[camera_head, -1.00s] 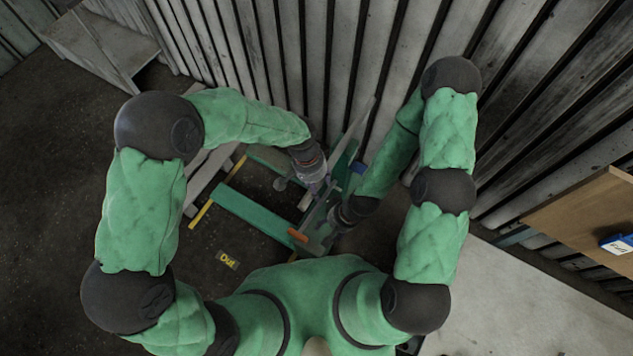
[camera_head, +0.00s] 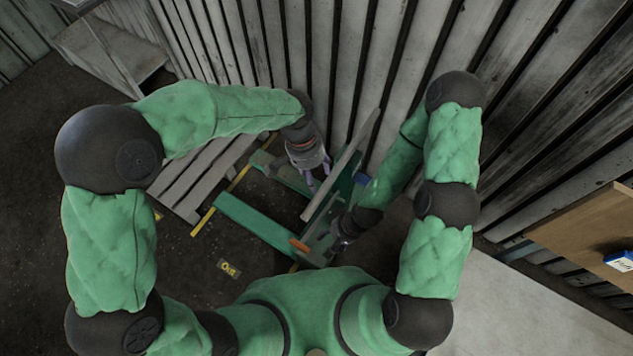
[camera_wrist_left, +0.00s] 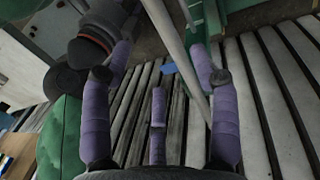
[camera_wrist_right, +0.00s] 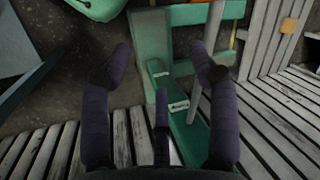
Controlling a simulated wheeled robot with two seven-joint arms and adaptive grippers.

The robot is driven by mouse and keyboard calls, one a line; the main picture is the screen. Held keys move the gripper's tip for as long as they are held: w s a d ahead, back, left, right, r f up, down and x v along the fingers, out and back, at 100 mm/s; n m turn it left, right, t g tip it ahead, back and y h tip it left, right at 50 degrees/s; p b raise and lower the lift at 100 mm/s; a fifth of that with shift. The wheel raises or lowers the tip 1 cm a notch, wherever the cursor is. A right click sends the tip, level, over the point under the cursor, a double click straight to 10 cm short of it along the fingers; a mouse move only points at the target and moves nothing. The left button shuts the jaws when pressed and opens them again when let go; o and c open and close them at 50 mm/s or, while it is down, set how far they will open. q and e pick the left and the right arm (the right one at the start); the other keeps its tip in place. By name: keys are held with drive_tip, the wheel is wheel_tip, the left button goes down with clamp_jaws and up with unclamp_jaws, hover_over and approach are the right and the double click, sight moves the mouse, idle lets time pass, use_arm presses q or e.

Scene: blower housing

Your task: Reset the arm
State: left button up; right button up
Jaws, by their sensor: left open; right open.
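My left gripper (camera_head: 314,178) is over the far end of a green machine frame (camera_head: 252,219), beside a pale upright bar (camera_head: 345,165). In the left wrist view its purple fingers (camera_wrist_left: 160,55) are spread wide and empty, with the bar crossing between them. My right gripper (camera_head: 338,238) is low by the frame's near right end, partly hidden in the head view. In the right wrist view its fingers (camera_wrist_right: 160,55) are apart and hold nothing. A green beam with a white label (camera_wrist_right: 178,106) shows between them.
A slatted metal wall (camera_head: 340,60) stands close behind both arms. A grey slatted pallet (camera_head: 195,180) lies left of the frame. A grey bench (camera_head: 110,50) is at upper left. A wooden board (camera_head: 590,235) with a blue-and-white item (camera_head: 619,261) is at right. A yellow sign (camera_head: 228,268) lies on the dark floor.

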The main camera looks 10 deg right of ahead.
use_arm(q)
drive_tip(key=shift+w+a+r, duration=0.1)
drive_tip(key=shift+r, duration=0.65)
drive_tip(key=a+f+n+h, duration=0.1)
drive_tip(key=a+f+n, duration=0.3)
drive_tip(key=f, duration=0.7)
drive_tip(key=s+a+f+n+t+h, duration=0.1)
drive_tip(key=s+a+f+n, duration=0.3)
drive_tip(key=s+a+f, duration=0.3)
drive_tip(key=s+a+f+n, duration=0.4)
drive_tip(key=s+a+f, duration=0.2)
drive_tip(key=f, duration=0.4)
wheel_tip(320, 180, down, 7)
drive_tip(key=w+d+m+b, duration=0.1)
drive_tip(key=w+b, duration=0.1)
drive_tip(key=b, duration=0.7)
drive_tip(key=shift+w+d+f+t, duration=0.2)
drive_tip(key=shift+d+t, duration=0.2)
